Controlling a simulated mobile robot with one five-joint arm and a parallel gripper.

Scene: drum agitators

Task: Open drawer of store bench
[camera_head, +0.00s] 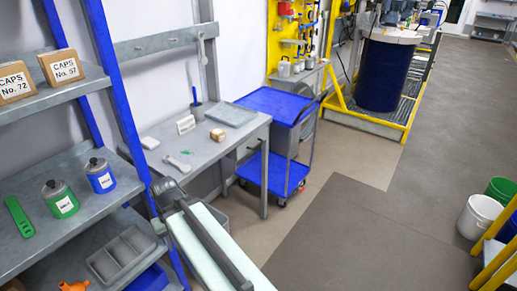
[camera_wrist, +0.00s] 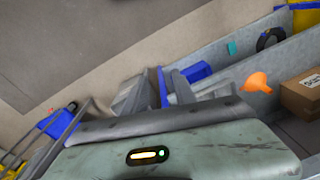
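The store bench (camera_head: 205,152) is a grey bench against the wall, left of centre in the head view. A drawer front (camera_head: 250,146) shows under its top at the right end and looks shut. Its handle is too small to make out clearly. My arm shows at the bottom centre of the head view, in front of the bench's left end and apart from the drawer.
A blue trolley (camera_head: 268,168) stands beside the bench's right end, close to the drawer. A blue-post rack (camera_head: 75,215) with tins and boxes fills the left. Its orange funnel (camera_wrist: 257,82) shows in the wrist view. The floor (camera_head: 350,235) at centre right is clear.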

